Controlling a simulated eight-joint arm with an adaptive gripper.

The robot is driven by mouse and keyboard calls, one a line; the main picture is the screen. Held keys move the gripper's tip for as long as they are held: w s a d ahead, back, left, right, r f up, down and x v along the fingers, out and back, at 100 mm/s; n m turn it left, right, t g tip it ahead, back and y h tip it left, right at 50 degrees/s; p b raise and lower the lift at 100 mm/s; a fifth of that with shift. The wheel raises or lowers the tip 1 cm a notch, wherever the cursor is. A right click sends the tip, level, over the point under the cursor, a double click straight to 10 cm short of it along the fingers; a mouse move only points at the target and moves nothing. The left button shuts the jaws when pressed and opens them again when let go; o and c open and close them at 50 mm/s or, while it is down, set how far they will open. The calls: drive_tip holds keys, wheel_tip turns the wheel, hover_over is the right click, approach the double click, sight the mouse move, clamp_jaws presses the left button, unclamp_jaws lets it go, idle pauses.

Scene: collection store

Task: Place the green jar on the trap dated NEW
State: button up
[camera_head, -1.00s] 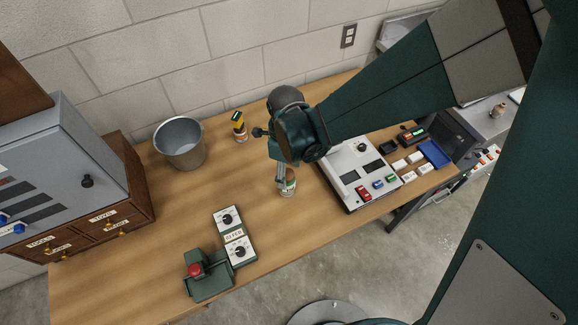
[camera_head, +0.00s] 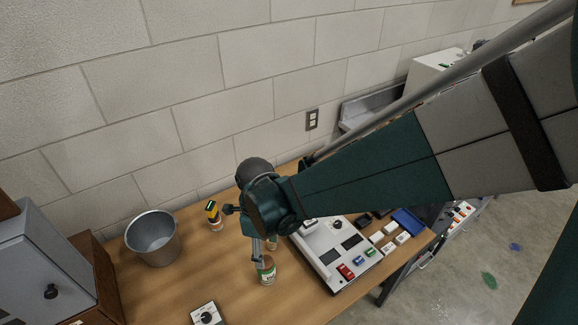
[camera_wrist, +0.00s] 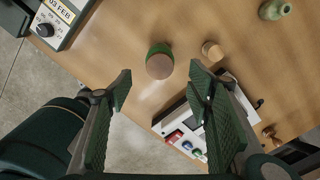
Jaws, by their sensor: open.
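A green vase-like jar (camera_wrist: 275,10) shows at the wrist view's upper right. I can read no trap dated NEW.
A white panel with coloured buttons (camera_head: 328,252) is right of the jar. A small tan-topped item (camera_wrist: 212,50) stands close to the jar. A dial box (camera_head: 207,314) is in front.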

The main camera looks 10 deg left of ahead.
drive_tip(key=shift+d, duration=0.1)
idle(0.5)
drive_tip(key=w+d+r+n+t+y, duration=0.15)
drive_tip(key=d+r+n, duration=0.35)
drive_tip(key=d, duration=0.5)
drive_tip(key=w+d+r+n+t, duration=0.2)
drive_tip(key=d+r+n, duration=0.1)
drive_tip(key=d+r, duration=0.6)
drive_tip(key=s+d+r+n+t, duration=0.1)
drive_tip(key=s+d+r+n, duration=0.1)
drive_tip(key=d, duration=0.4)
drive_tip(key=s+d+r+n+t+h, duration=0.1)
drive_tip(key=s+d+r+n, duration=0.1)
drive_tip(key=d+n, duration=0.2)
drive_tip(key=s+d+r+n+t, duration=0.1)
drive_tip(key=d+n, duration=0.3)
drive_tip(key=d, duration=0.6)
drive_tip(key=shift+s+d+r+t, duration=0.2)
drive_tip(key=shift+s+r+t, duration=0.15)
drive_tip(key=shift+s+r, duration=0.3)
